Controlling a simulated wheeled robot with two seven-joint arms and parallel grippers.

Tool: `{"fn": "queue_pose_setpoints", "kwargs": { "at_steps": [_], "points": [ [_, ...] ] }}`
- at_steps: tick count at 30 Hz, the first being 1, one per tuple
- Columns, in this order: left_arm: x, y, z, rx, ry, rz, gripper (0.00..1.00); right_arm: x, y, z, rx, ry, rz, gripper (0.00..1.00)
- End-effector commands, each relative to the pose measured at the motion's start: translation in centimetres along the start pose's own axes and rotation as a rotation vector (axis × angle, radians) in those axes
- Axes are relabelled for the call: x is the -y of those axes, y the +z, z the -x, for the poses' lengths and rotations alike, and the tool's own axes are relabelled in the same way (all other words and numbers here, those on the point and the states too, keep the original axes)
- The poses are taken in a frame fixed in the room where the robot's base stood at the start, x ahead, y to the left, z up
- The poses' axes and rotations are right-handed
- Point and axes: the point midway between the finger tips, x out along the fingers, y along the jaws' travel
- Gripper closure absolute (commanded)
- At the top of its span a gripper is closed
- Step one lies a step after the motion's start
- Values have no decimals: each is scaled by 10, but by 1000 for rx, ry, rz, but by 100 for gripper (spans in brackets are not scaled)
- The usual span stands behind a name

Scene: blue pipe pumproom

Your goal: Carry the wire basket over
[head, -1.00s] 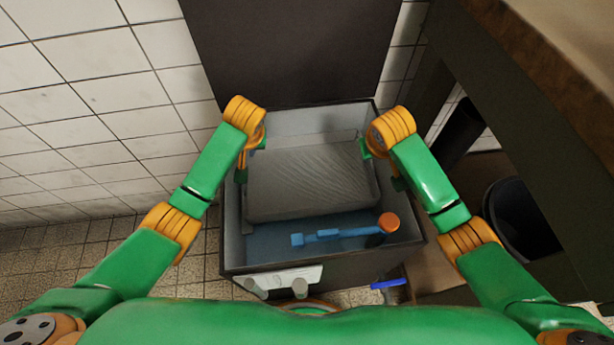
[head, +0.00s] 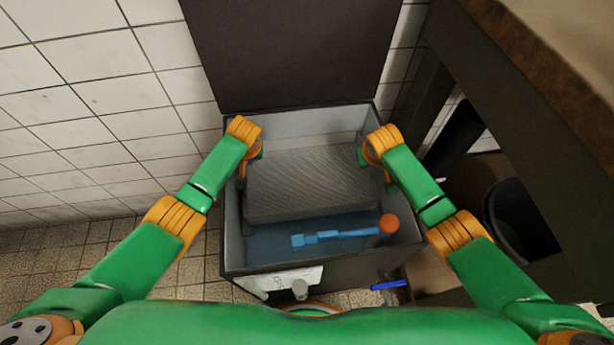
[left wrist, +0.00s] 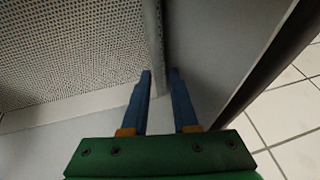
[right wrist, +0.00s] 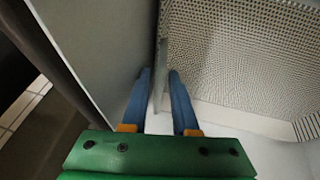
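The grey wire basket (head: 308,185) lies inside an open dark chest (head: 315,261) in the head view. Its mesh floor also fills the upper left of the left wrist view (left wrist: 70,60) and the upper right of the right wrist view (right wrist: 240,50). My left gripper (left wrist: 160,72) has its two blue fingers apart on either side of the basket's left rim. My right gripper (right wrist: 160,72) has its fingers apart on either side of the right rim. Small gaps show between fingers and rim. In the head view the fingertips are mostly hidden.
A blue tool with an orange round end (head: 388,224) lies in the chest in front of the basket. The chest's raised lid (head: 295,50) stands behind it. A tiled wall (head: 90,110) is at left. A brown-topped table (head: 560,40) and black bin (head: 520,220) are at right.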

Motion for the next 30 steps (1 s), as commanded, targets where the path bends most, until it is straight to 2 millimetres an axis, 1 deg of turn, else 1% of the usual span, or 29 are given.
{"fn": "queue_pose_setpoints", "kwargs": {
  "at_steps": [3, 4, 5, 6, 7, 30],
  "points": [
    [0, 0, 0, 0, 0, 0, 73, 0, 0, 0, 0, 0, 0, 73],
    [0, 0, 0, 0, 0, 0, 75, 0, 0, 0, 0, 0, 0, 75],
    [0, 0, 0, 0, 0, 0, 84, 0, 0, 0, 0, 0, 0, 84],
    [0, 0, 0, 0, 0, 0, 94, 0, 0, 0, 0, 0, 0, 94],
    [0, 0, 0, 0, 0, 0, 100, 0, 0, 0, 0, 0, 0, 100],
    [0, 0, 0, 0, -1, 1, 100, 0, 0, 0, 1, 0, 0, 100]
  ]
}}
